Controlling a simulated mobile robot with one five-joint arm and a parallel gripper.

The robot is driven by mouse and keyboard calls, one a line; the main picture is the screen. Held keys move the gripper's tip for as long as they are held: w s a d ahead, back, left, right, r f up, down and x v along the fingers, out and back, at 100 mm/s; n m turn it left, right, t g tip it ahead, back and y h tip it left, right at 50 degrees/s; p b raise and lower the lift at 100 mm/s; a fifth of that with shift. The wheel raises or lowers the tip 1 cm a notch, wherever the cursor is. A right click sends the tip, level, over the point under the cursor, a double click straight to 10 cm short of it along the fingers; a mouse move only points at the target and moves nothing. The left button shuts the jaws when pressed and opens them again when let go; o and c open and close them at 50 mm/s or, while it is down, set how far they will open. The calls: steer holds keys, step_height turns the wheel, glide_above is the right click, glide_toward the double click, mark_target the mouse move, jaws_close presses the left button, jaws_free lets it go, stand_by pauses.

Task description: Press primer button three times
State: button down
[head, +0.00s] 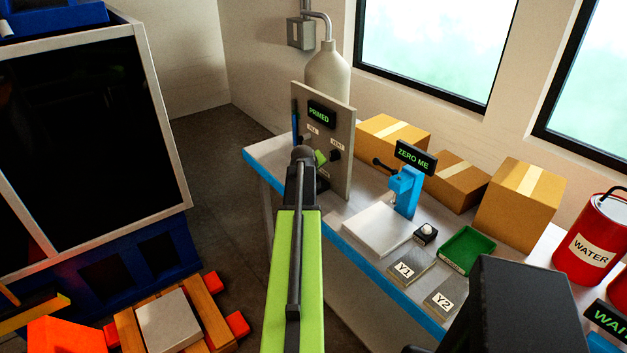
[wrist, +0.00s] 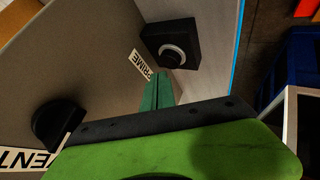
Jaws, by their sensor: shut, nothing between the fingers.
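The primer button (wrist: 173,54) is a dark round cap with a pale ring on a black block, beside the PRIME label (wrist: 139,64) in the wrist view. In the head view my arm hides much of that part of the grey panel (head: 341,135). My gripper (wrist: 157,88) is shut and empty, its green fingers pointing towards the button block. The fingertips appear close to the button; I cannot tell whether they touch it. The display (head: 319,114) on the panel reads PRIMED.
The vent knob (head: 336,155) is on the same panel; it also shows in the wrist view (wrist: 58,125). A grey cylinder (head: 327,75) stands behind. A blue stand (head: 405,190), cardboard boxes (head: 520,203) and a green tray (head: 468,249) occupy the bench to the right.

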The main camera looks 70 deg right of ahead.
steer(key=shift+r+p, duration=2.6)
steer(key=shift+r, duration=0.05)
steer(key=shift+f, duration=0.15)
